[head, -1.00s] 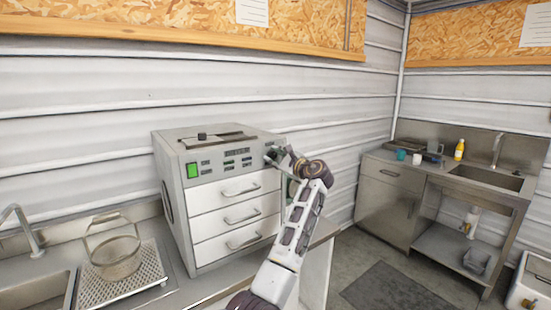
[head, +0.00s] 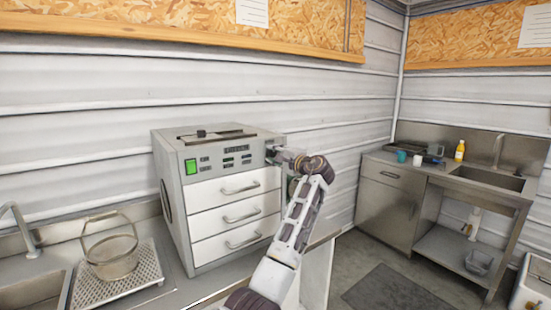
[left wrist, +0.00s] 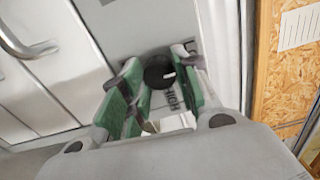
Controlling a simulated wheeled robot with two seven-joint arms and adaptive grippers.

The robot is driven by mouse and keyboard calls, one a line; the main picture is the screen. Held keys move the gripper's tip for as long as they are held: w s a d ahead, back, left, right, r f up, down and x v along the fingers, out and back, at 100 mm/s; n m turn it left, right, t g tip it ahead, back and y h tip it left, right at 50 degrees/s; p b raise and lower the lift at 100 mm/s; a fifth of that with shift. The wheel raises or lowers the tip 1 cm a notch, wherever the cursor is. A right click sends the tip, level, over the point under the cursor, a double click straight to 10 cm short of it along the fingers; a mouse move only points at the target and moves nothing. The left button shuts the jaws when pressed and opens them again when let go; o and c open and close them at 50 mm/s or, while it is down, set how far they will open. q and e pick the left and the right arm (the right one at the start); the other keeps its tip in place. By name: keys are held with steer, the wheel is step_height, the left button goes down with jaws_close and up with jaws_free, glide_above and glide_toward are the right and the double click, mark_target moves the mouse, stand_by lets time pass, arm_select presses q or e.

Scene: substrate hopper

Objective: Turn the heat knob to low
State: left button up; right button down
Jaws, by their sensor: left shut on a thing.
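The heat knob (left wrist: 157,71) is a round black knob with a white pointer line, on the grey front panel of the steel cabinet. In the left wrist view its pointer is toward the right of the picture, and the word HIGH is printed beside it. My left gripper (left wrist: 161,78) has its green-padded fingers on either side of the knob, shut on it. My right gripper is not in view.
Three white drawers with bar handles (head: 240,187) lie below the panel. A green lit switch (head: 191,167) is at the panel's left. A wire basket (head: 111,250) stands on a perforated tray at left. A sink counter (head: 393,174) stands at right, with open floor before it.

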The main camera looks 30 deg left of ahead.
arm_select(q)
steer(key=shift+f+n, duration=0.1)
steer(key=shift+n, duration=0.2)
steer(key=o, duration=0.8)
steer(key=shift+o, duration=1.1)
steer(key=v, duration=1.2)
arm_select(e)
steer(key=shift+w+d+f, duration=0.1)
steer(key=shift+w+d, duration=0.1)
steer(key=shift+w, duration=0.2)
arm_select(q)
steer(key=shift+n, duration=0.3)
